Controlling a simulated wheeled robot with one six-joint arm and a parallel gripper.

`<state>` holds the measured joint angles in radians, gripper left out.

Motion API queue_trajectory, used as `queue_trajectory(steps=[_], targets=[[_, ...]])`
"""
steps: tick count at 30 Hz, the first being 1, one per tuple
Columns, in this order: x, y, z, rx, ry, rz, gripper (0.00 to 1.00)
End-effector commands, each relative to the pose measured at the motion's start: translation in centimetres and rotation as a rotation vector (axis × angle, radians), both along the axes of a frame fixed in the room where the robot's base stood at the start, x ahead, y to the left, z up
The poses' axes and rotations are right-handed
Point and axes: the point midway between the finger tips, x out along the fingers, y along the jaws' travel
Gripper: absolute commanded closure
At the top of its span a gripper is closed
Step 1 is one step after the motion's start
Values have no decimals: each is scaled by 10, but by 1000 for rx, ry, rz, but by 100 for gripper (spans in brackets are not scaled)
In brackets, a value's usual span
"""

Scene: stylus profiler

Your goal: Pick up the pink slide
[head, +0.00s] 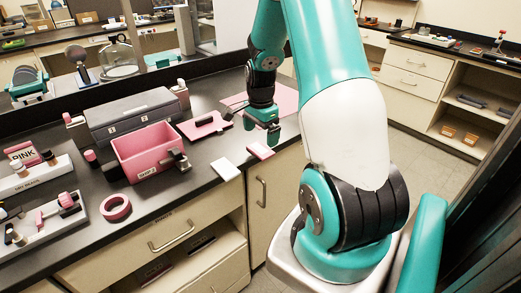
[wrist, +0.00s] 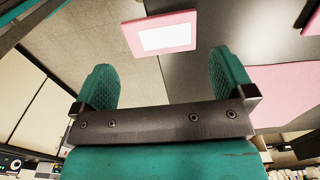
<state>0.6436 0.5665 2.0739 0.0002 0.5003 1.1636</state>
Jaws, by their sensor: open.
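The pink slide (head: 260,151) is a thin, flat piece with a white label, lying at the front edge of the dark counter. In the wrist view the pink slide (wrist: 178,16) shows beyond my fingertips, its pink border around a white rectangle, with part of it over the counter's edge. My gripper (head: 262,128) hangs above the counter, just behind the slide in the head view. In the wrist view my gripper (wrist: 166,75) has its two green fingers wide apart with nothing between them. The slide is apart from both fingers.
A white card (head: 225,169) lies left of the slide at the counter's edge. A pink bin (head: 120,156), a grey case (head: 95,117), a pink tape roll (head: 116,208) and a pink board (head: 190,127) stand farther left. The floor (head: 425,135) right of the counter is clear.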

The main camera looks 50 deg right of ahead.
Motion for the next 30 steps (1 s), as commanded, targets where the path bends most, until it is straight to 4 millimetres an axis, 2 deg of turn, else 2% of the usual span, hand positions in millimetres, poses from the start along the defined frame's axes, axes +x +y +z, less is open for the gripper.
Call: queue_trajectory(steps=[10, 19, 23, 24, 30], targets=[[1, 1, -45, 3, 2, 1, 0], [1, 0, -51, 0, 0, 1, 0], [1, 0, -51, 0, 0, 1, 30], [1, 0, -51, 0, 0, 1, 33], [1, 0, -51, 0, 0, 1, 33]])
